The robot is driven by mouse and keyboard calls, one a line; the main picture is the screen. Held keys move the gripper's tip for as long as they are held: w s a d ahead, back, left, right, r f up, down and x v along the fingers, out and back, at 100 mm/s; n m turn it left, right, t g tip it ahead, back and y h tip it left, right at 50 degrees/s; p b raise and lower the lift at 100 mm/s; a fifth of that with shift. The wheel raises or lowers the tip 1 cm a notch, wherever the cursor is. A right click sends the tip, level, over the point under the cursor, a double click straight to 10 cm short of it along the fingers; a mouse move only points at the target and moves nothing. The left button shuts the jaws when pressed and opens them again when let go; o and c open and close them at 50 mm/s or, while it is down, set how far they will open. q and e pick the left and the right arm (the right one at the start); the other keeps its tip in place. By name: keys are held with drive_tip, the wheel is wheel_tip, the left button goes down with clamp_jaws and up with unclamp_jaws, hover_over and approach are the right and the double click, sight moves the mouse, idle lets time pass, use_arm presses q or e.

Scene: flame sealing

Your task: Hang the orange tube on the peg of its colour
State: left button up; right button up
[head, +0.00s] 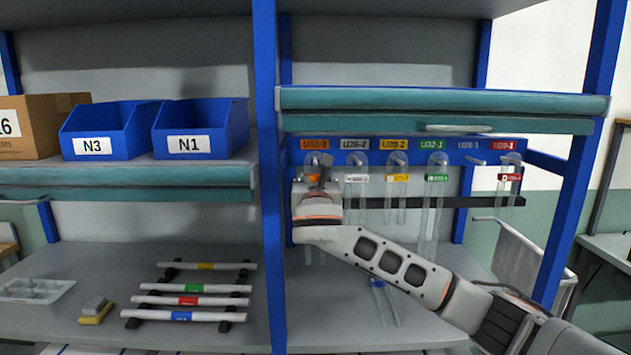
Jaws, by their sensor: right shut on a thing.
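My right gripper (324,175) is up at the orange label U33-1 (315,144) on the blue rail. It is shut on the orange tube, a clear tube with an orange tag (311,178). The tube's lower part (316,255) shows below my wrist; its middle is hidden behind my arm. The tube hangs down upright just under the orange label. The orange peg is mostly hidden by the gripper and tube top, so I cannot tell whether the tube is on it. My left gripper is not in view.
Clear tubes with white (356,178), yellow (397,178), green (436,178) and red (510,178) tags hang along the rail. The peg under the blue label (475,160) is bare. A clear tube with a blue tag (378,283) lies on the bench below.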

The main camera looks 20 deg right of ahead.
drive_tip(key=shift+w+f, duration=0.1)
drive_tip(key=shift+f, duration=0.15)
idle(0.3)
drive_tip(key=shift+w+d, duration=0.15)
drive_tip(key=shift+w, duration=0.1)
idle(0.8)
drive_tip(key=o, duration=1.2)
drive_tip(key=shift+o, duration=0.2)
drive_tip(key=shift+w, duration=0.15)
drive_tip(key=o, duration=0.8)
drive_tip(key=shift+v, duration=4.65)
drive_tip(key=shift+a, duration=0.2)
